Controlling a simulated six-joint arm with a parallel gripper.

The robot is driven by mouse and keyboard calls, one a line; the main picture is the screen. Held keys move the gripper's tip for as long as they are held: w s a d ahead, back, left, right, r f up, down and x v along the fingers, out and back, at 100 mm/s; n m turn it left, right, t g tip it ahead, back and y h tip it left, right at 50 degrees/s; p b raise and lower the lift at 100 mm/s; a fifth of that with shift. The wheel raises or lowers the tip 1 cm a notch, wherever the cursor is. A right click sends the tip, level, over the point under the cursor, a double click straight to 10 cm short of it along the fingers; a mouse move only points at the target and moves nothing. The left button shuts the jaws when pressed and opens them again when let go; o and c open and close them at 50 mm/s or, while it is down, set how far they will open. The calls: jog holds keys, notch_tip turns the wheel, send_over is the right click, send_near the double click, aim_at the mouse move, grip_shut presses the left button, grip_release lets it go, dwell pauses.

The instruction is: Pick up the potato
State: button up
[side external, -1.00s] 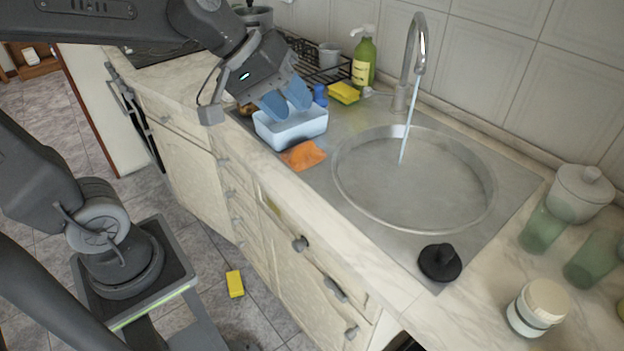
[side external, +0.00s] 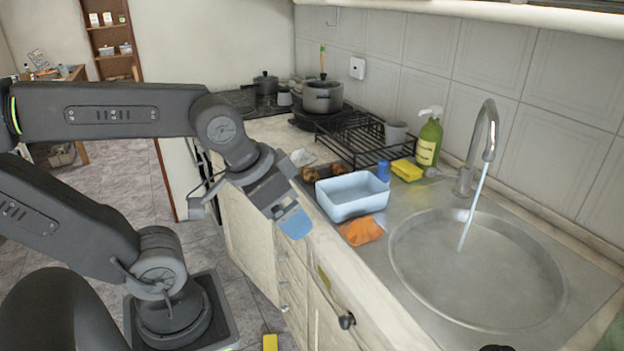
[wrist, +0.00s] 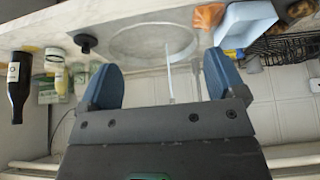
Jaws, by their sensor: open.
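Brown, rounded lumps that look like potatoes (side external: 311,174) lie in a dark tray on the counter, just behind and left of the light-blue basin (side external: 352,208). Similar brown lumps (wrist: 300,9) show at the top right corner of the wrist view, partly cut off. I cannot tell for certain which one is the potato. My gripper (side external: 293,222), with blue fingers, hangs in front of the counter edge, left of and apart from the basin. In the wrist view its fingers (wrist: 163,82) are spread wide with nothing between them.
An orange cloth (side external: 361,231) lies before the basin. The round sink (side external: 478,275) has its tap (side external: 487,145) running. A black rack (side external: 362,138), yellow sponge (side external: 406,170), green soap bottle (side external: 428,140) and blue cap-like object (side external: 383,170) stand behind. A pot (side external: 322,97) is farther back.

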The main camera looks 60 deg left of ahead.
jog(key=w+a+r+n+g+y, duration=0.25)
jog(key=w+a+n, duration=0.45)
jog(key=w, duration=0.4)
jog(key=n+g+y, duration=0.2)
jog(key=n+g, duration=0.1)
jog(key=n, duration=0.8)
send_near(311, 170)
jog(key=x, duration=0.5)
jog(key=shift+d, duration=0.25)
jog(key=shift+a+x, duration=0.1)
jog(key=shift+x, duration=1.4)
jog(key=shift+a+x, duration=0.15)
jog(key=shift+x, duration=1.4)
jog(key=shift+w+r, duration=0.1)
